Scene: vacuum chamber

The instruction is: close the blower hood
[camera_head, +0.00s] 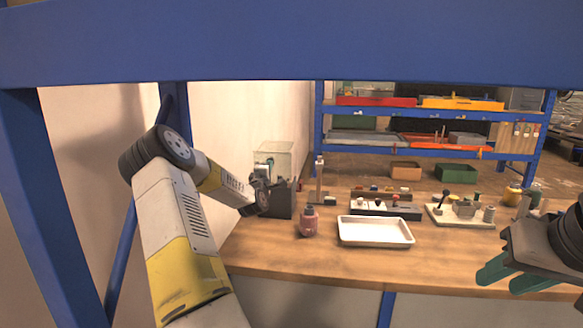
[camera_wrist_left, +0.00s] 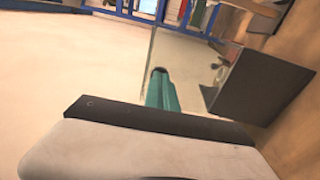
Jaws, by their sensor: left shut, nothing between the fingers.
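The blower hood (camera_head: 284,152) is a clear box-like cover at the back left of the bench, above a dark box-shaped base (camera_head: 283,206). My left arm reaches to it, and its wrist covers part of the base. In the left wrist view a clear panel (camera_wrist_left: 185,50) stands beside the dark base (camera_wrist_left: 262,85). My left gripper (camera_wrist_left: 161,92) is shut and empty, its green fingers together close to the panel; I cannot tell whether they touch it. The hood's exact angle is hard to tell. My right gripper (camera_head: 512,277) is open and empty at the front right.
A white tray (camera_head: 375,243) lies mid-bench, with a pink bottle (camera_head: 309,222) to its left. A black rack (camera_head: 385,212) and a pale fixture board (camera_head: 460,217) stand behind. A wall rises left of the hood.

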